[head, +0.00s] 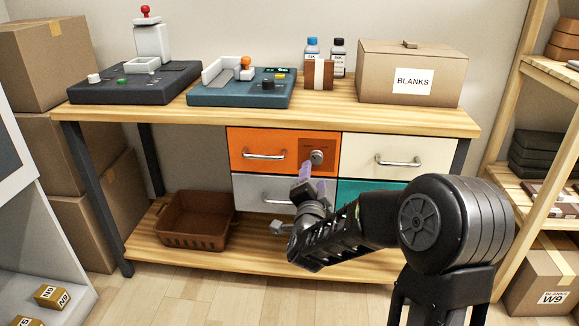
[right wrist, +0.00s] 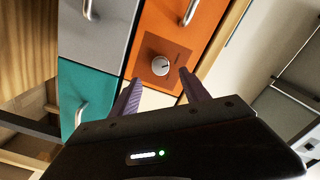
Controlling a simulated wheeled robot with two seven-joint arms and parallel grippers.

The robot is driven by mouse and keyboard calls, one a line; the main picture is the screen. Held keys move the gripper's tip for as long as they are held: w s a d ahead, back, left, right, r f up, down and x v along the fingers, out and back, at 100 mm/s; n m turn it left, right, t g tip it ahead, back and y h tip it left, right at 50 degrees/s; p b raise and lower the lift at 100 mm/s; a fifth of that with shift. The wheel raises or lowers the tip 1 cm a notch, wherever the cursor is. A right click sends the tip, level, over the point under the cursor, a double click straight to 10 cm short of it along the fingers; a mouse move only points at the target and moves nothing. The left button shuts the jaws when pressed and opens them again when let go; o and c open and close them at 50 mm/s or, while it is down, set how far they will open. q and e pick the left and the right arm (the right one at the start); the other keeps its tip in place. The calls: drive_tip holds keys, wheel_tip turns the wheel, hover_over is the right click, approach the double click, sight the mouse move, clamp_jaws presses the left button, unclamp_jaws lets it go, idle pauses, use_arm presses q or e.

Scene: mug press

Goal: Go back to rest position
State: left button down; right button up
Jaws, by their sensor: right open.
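My right gripper (head: 305,182) is in front of the drawer block under the workbench, just below the round knob (head: 317,157) on the orange drawer (head: 258,140). In the right wrist view my right gripper (right wrist: 156,92) has its two fingers spread with nothing between them. The knob (right wrist: 160,66) shows beyond the fingertips, apart from them, on a darker orange plate. My right arm (head: 400,215) reaches in from the lower right. My left gripper does not show in either view.
The workbench (head: 270,116) carries two machines, a dark one (head: 135,85) and a blue one (head: 240,88), two bottles and a BLANKS box (head: 410,75). A brown bin (head: 195,220) sits on the lower shelf. A wooden rack (head: 540,75) stands at right. Floor in front is clear.

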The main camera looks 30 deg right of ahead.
drive_tip(key=s+a+f+n+g+y, duration=0.2)
drive_tip(key=a+f+n+y, duration=0.35)
drive_tip(key=a+f, duration=0.6)
drive_tip(key=s+a+f+n+g+y, duration=0.25)
drive_tip(key=a+f+n+y, duration=0.4)
drive_tip(key=f, duration=0.75)
drive_tip(key=s+a+f+n+g+y, duration=0.15)
drive_tip(key=s+a+f+g, duration=0.25)
drive_tip(key=s+a+f, duration=0.65)
drive_tip(key=s+a+f+n+g+y, duration=0.1)
drive_tip(key=s+a+f+n+g, duration=0.2)
drive_tip(key=s+a+f+g, duration=0.75)
use_arm(q)
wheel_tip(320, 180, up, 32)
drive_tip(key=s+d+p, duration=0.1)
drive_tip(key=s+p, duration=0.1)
drive_tip(key=p, duration=3)
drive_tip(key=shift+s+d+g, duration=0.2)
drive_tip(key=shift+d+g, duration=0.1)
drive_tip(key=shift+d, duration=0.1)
use_arm(e)
drive_tip(key=s+d+r+t, duration=0.1)
drive_tip(key=s+r+t, duration=0.1)
drive_tip(key=r, duration=1.5)
drive_tip(key=s+d+r+t, duration=0.1)
drive_tip(key=s+r+t, duration=0.2)
drive_tip(key=r, duration=1.5)
drive_tip(key=shift+y, duration=0.25)
